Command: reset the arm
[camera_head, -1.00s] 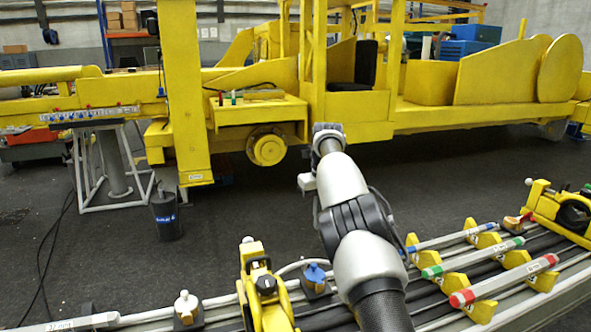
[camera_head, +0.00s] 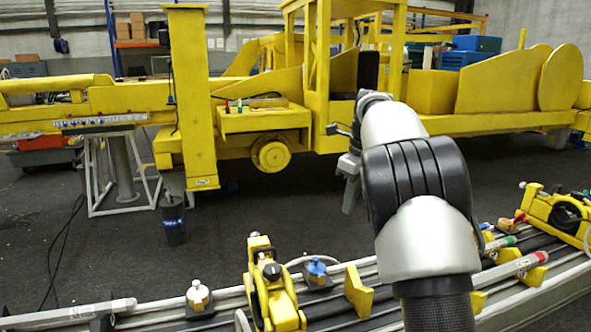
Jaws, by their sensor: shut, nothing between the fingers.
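My arm rises from the bottom right of the head view and bends over the long rack. My gripper (camera_head: 348,188) hangs at the arm's far end, pointing down over the dark floor in front of the yellow machine (camera_head: 480,80). Its fingers are small and partly hidden by the arm, and they look shut and empty. It touches nothing that I can see.
Below lies a rack with a yellow clamp (camera_head: 272,290), a blue-topped fitting (camera_head: 317,270), a white-topped fitting (camera_head: 198,295) and a red-ended tube (camera_head: 520,265), partly hidden by my arm. A dark bin (camera_head: 173,222) stands on the floor. Open floor lies between rack and machine.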

